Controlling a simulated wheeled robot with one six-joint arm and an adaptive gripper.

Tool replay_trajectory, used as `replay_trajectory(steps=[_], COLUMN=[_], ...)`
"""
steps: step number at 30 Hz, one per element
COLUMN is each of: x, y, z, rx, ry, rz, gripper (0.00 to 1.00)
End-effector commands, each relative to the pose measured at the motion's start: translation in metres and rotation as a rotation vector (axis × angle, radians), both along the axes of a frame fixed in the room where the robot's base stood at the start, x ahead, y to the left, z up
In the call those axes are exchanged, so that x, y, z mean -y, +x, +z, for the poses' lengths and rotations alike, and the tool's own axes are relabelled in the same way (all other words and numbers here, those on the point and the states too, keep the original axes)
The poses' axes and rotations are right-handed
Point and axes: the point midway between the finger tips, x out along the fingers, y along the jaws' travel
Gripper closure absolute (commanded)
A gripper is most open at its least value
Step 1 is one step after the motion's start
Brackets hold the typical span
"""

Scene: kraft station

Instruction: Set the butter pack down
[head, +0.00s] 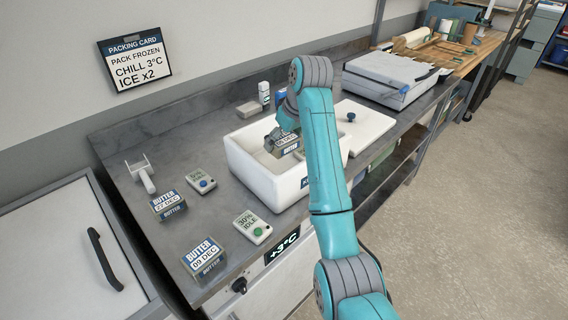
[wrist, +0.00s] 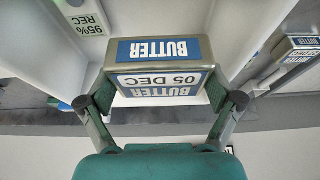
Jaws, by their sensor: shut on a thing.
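The butter pack (head: 287,146), a block with a blue BUTTER band, is between the fingers of my gripper (head: 274,140) at the white open box (head: 262,180). A small logger reading 95% REC (wrist: 88,22) shows in the box beside the pack. I cannot tell whether the pack touches the box floor. My arm hides part of the box.
Left of the box on the counter stand butter packs marked 27 DEC (head: 168,204) and 09 DEC (head: 204,260), and two loggers (head: 201,182) (head: 252,227). A white lid (head: 362,125) lies right of the box. A small bottle (head: 264,93) stands behind. The front-left counter has bare room.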

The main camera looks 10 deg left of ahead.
Motion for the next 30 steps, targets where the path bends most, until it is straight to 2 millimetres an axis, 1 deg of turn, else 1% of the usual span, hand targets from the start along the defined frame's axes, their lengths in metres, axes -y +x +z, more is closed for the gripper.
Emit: replay_trajectory(steps=[5, 8, 12, 15, 20, 24, 27, 30], x=[-0.006, -0.006, -0.006, -0.006, -0.006, -0.006, -0.006, -0.006], y=[-0.003, -0.003, -0.003, -0.003, -0.003, -0.003, -0.002, -0.002], z=[-0.013, -0.027, -0.052, -0.063, -0.076, -0.096, -0.102, -0.102], rx=[-0.001, -0.002, -0.001, -0.001, -0.001, -0.002, 0.000, 0.002], ry=[0.000, -0.001, 0.000, 0.000, 0.000, -0.001, 0.000, 0.001], rz=[0.011, 0.011, 0.011, 0.011, 0.011, 0.010, 0.010, 0.010], gripper=[0.55, 0.55, 0.55, 0.55, 0.55, 0.55, 0.55, 0.55])
